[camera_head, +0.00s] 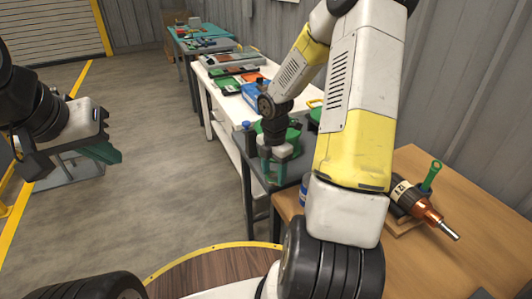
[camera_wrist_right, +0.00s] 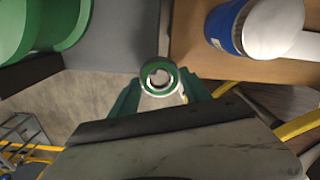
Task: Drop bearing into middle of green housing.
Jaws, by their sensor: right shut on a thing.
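My right gripper (camera_head: 275,172) points down near the edge of the dark grey table. In the right wrist view it (camera_wrist_right: 160,88) is shut on a small ring-shaped bearing (camera_wrist_right: 147,78), green outside with a pale metal inner ring. The bearing is held between the green fingertips, with the grey table edge and floor behind it. The green housing (camera_wrist_right: 40,25) is partly seen at the upper left of that view, apart from the bearing. Its middle is not clearly shown. In the head view the right gripper partly hides green parts behind it. My left gripper (camera_head: 100,152) hangs over the floor at the left, seen from the side.
A wooden table (camera_head: 420,250) at the right holds an orange-and-black power tool (camera_head: 415,203) with a green-handled item. A blue can with a white lid (camera_wrist_right: 235,28) stands on the wood. White and teal worktables with parts (camera_head: 235,75) stretch behind.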

